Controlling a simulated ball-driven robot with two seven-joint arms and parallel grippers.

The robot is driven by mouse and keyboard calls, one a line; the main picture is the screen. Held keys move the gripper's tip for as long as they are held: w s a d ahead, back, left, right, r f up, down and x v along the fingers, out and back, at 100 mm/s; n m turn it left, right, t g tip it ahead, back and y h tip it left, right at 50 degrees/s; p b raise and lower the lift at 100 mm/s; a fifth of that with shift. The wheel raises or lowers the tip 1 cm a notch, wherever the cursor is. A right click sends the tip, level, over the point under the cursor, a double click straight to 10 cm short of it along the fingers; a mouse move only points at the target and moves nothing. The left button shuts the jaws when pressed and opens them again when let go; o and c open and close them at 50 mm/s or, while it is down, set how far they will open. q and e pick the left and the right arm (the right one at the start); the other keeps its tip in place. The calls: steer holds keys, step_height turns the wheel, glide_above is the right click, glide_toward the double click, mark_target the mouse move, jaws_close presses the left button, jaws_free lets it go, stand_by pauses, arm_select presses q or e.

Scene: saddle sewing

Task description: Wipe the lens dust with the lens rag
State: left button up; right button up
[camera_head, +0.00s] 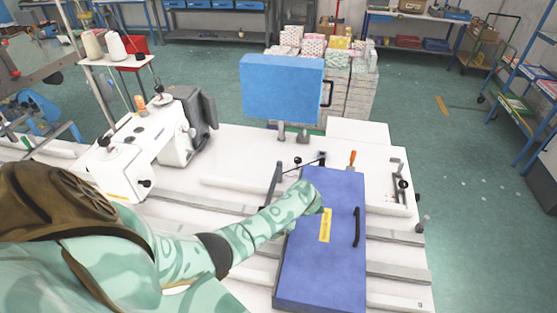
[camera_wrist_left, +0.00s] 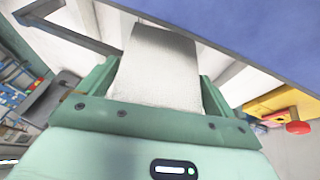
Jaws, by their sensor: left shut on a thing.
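My left arm reaches in from the left in the head view, and its left gripper (camera_head: 312,194) is over the far part of a blue-violet case (camera_head: 340,265). In the left wrist view my left gripper (camera_wrist_left: 157,75) is shut on a pale grey-white flat piece, seemingly the lens rag (camera_wrist_left: 156,68), which stands out between the two green fingers. A blue surface (camera_wrist_left: 265,35) lies just beyond the rag; I cannot tell whether they touch. I cannot make out a lens or dust in either view. My right gripper is not in view.
The case has a black handle (camera_head: 357,227) and yellow label (camera_head: 324,225). A white sewing machine (camera_head: 130,155) stands left on the white table (camera_head: 235,155). An orange-handled tool (camera_head: 351,158) is behind the case.

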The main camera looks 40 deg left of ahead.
arm_select(q)
step_height(320, 180, up, 11)
steer(key=p, duration=0.9)
steer(key=shift+f+p, duration=0.15)
steer(key=shift+p, duration=0.2)
steer(key=shift+r, duration=1)
